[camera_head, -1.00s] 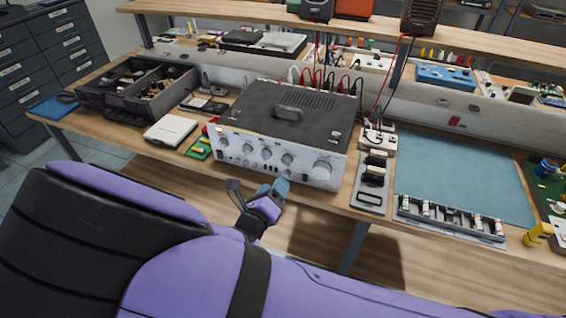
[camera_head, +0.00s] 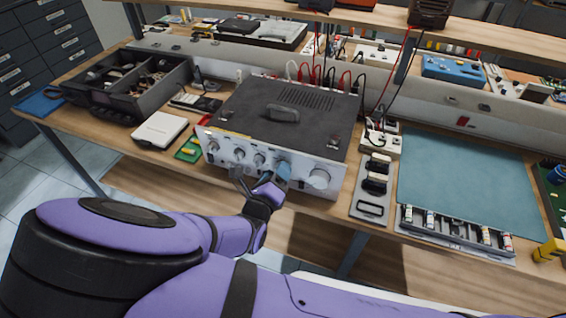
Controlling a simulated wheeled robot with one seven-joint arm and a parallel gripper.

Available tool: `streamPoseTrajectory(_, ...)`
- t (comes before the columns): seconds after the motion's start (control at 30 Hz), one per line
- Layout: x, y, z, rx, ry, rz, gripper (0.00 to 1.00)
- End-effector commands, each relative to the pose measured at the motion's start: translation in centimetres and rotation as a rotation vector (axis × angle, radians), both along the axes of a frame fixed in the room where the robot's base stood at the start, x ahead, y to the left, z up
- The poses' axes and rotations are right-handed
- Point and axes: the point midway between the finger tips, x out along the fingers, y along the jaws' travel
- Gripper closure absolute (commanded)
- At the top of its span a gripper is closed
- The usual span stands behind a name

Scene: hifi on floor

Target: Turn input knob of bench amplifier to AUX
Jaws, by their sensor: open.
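The bench amplifier (camera_head: 255,112) has a dark top with a handle and a silver front panel facing me. Several knobs run along the panel, with a large knob (camera_head: 319,178) at the right end. The panel's lettering is too small to read, so I cannot tell which knob is the input knob or where it points. My gripper (camera_head: 260,174) is open, right in front of the panel's lower middle, with its two fingers spread left and right. The right, blue-grey finger covers part of the panel beside the large knob. A small knob (camera_head: 260,160) shows between the fingers. I cannot tell whether anything touches.
Left of the amplifier lie a white box (camera_head: 160,131), a green circuit board (camera_head: 189,150) and a dark parts tray (camera_head: 128,90). On the right are a grey holder (camera_head: 372,207) and a clear teal mat (camera_head: 465,180). Cables rise behind the amplifier.

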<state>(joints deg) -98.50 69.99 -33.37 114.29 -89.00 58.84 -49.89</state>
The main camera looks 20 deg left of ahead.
Motion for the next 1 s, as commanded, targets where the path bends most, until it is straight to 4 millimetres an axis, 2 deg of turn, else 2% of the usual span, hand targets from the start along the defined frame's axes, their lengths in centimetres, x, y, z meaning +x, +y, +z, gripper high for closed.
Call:
streamPoseTrajectory(0.3, 0.04, 0.05, 0.01, 0.000, 0.000, 0.003, 0.42)
streamPoseTrajectory(0.33, 0.04, 0.05, 0.01, 0.000, 0.000, 0.003, 0.44)
streamPoseTrajectory(0.53, 0.04, 0.05, 0.01, 0.000, 0.000, 0.003, 0.90)
streamPoseTrajectory(0.77, 0.03, 0.06, 0.01, 0.011, -0.001, 0.003, 0.90)
streamPoseTrajectory(1.0, 0.01, 0.08, 0.05, 0.101, -0.009, 0.003, 0.90)
